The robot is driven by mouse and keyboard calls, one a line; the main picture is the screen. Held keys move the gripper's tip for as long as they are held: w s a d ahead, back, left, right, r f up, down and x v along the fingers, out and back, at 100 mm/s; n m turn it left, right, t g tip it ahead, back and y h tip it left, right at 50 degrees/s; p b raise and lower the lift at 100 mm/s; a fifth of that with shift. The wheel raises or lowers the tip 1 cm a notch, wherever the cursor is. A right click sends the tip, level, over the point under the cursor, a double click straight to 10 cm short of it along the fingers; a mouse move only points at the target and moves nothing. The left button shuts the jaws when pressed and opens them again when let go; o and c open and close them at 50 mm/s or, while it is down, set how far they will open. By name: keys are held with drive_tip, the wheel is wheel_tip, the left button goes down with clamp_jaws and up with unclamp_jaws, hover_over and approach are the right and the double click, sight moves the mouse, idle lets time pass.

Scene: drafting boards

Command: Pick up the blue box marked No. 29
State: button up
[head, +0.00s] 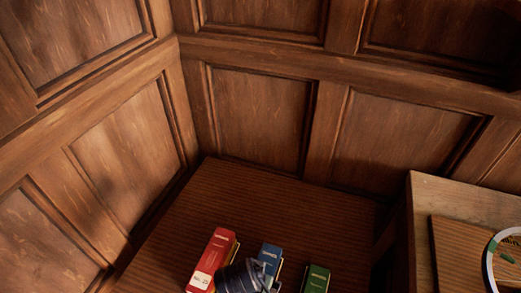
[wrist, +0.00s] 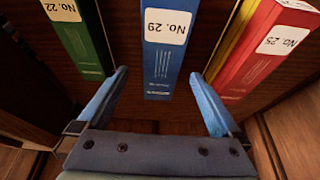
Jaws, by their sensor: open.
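The blue box marked No. 29 (wrist: 163,60) stands in the middle of the wrist view, its white label towards the top. In the head view its blue top (head: 269,257) shows between a red and a green box, partly hidden by my gripper (head: 245,277). In the wrist view my gripper (wrist: 157,88) is open. Its two blue fingers are spread to the left and right of the blue box's near end, with nothing held. I cannot tell whether the fingertips touch the box.
A red box marked No. 25 (wrist: 262,50) stands right of the blue box in the wrist view, with a yellow side. A green box marked No. 22 (wrist: 80,35) stands on the left. Wood-panelled walls (head: 265,110) close off the back and left of the dark wooden surface (head: 280,205).

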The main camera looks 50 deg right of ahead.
drive_tip(key=shift+x, duration=2.7)
drive_tip(key=shift+w+a, duration=0.1)
drive_tip(key=shift+a, duration=0.05)
clamp_jaws()
